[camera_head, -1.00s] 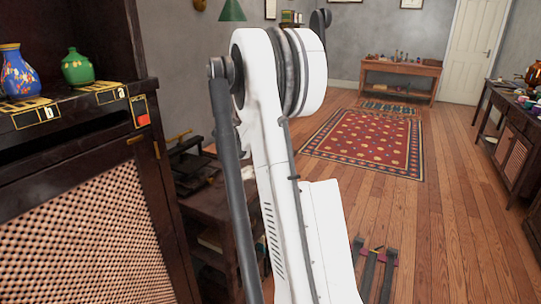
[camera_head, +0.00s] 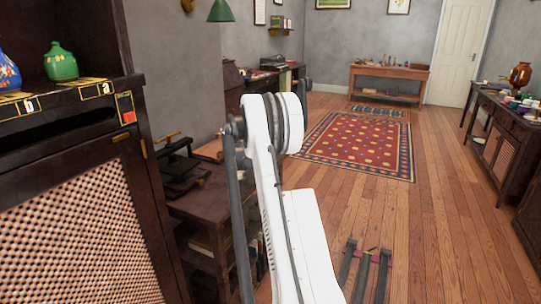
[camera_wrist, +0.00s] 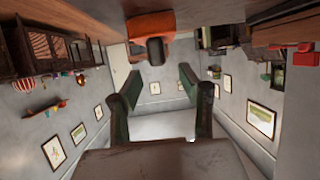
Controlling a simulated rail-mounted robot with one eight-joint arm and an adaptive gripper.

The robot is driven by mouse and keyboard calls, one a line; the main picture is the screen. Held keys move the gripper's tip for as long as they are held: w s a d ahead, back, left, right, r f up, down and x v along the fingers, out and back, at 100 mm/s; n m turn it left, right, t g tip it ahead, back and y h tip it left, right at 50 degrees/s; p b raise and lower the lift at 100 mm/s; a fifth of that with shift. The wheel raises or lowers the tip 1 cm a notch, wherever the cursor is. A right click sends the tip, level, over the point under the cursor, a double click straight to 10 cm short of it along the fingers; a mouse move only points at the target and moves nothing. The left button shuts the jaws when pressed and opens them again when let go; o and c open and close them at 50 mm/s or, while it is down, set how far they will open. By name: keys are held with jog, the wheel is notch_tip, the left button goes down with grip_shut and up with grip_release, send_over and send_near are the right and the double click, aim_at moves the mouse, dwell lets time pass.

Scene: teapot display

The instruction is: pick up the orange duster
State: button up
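An orange object with a dark grey lower part (camera_wrist: 152,24) is at the top middle of the wrist view, beyond my fingers and apart from them. I cannot tell for sure whether it is the duster. The wrist view is upside down, with the floor at its top. My gripper (camera_wrist: 158,76) shows there with its two green-grey fingers spread and nothing between them. In the head view I see no clear duster. A small orange-red patch (camera_head: 129,117) is on a plaque at the cabinet's corner. My white arm hides part of the middle, and my gripper cannot be made out there.
A cluttered table (camera_head: 512,135) stands at right.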

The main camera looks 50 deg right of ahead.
jog(key=shift+b+x, duration=1)
jog(key=shift+x, duration=1.75)
jog(key=shift+a+f, duration=0.1)
grip_shut()
